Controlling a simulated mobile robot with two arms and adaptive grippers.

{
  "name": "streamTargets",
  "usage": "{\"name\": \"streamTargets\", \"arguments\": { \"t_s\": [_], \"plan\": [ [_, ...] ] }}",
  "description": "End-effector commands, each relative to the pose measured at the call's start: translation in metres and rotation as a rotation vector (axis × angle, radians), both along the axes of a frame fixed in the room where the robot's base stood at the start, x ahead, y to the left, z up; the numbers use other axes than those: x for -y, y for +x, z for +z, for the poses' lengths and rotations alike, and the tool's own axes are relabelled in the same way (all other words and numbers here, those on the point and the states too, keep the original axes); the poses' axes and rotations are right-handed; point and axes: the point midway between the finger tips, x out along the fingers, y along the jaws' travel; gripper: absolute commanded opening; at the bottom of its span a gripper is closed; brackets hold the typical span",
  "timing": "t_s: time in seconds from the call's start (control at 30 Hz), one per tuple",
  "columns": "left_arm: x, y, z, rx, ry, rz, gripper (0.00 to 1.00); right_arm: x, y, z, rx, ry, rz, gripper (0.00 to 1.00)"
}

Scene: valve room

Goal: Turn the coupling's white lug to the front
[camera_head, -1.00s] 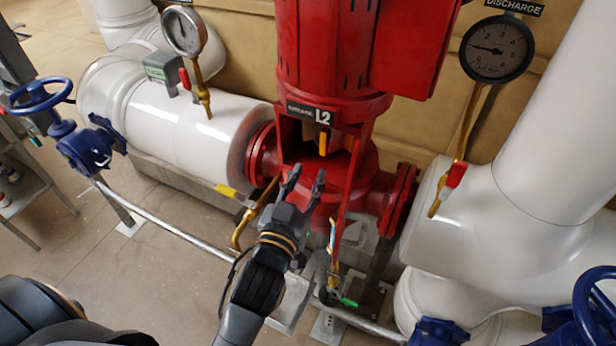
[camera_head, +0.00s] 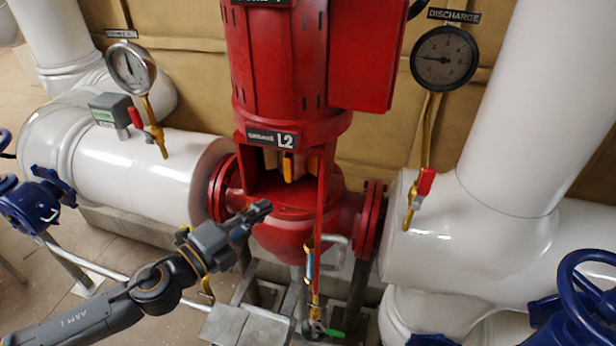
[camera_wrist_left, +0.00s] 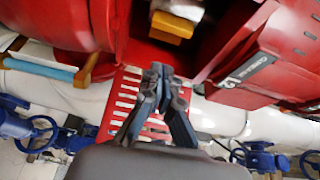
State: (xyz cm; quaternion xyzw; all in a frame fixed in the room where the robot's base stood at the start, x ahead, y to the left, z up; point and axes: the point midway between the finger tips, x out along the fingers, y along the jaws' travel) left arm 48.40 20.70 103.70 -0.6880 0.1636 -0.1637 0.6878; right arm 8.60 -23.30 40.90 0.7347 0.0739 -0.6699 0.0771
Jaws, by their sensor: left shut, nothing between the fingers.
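The coupling shows inside the opening of the red pump housing (camera_head: 325,200), under the L2 plate. A yellow-orange part of the coupling (camera_head: 288,165) faces the opening, with a paler part beside it. In the left wrist view the yellow block (camera_wrist_left: 172,25) shows at the top, with a white piece (camera_wrist_left: 182,8) just above it; I cannot tell for sure that this is the lug. My left gripper (camera_head: 264,209) is shut and empty, in front of and below the opening, apart from the coupling. It also shows in the left wrist view (camera_wrist_left: 162,72). My right gripper is out of view.
A brass valve pipe with a blue sleeve (camera_head: 310,265) stands right of my left gripper. White pipes (camera_head: 150,175) flank the pump, with gauges (camera_head: 444,57) above. A blue handwheel (camera_head: 590,300) is at lower right. A slotted red panel (camera_wrist_left: 122,95) lies behind the fingers in the wrist view.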

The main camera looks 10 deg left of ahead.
Motion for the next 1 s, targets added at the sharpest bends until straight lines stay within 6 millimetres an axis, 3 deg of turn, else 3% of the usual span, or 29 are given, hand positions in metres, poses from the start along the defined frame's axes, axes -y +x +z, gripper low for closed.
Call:
{"name": "streamTargets", "arguments": {
  "t_s": [0.27,0.8,1.0],
  "plan": [
    [0.01,0.021,0.005,0.004,0.0,0.001,0.0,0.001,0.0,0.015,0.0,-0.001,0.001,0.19],
    [0.053,0.105,0.005,0.001,-0.003,0.002,0.0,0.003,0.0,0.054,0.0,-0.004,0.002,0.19],
    [0.061,0.122,0.002,0.001,0.0,0.001,0.0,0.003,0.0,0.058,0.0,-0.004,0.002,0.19]
  ]
}}
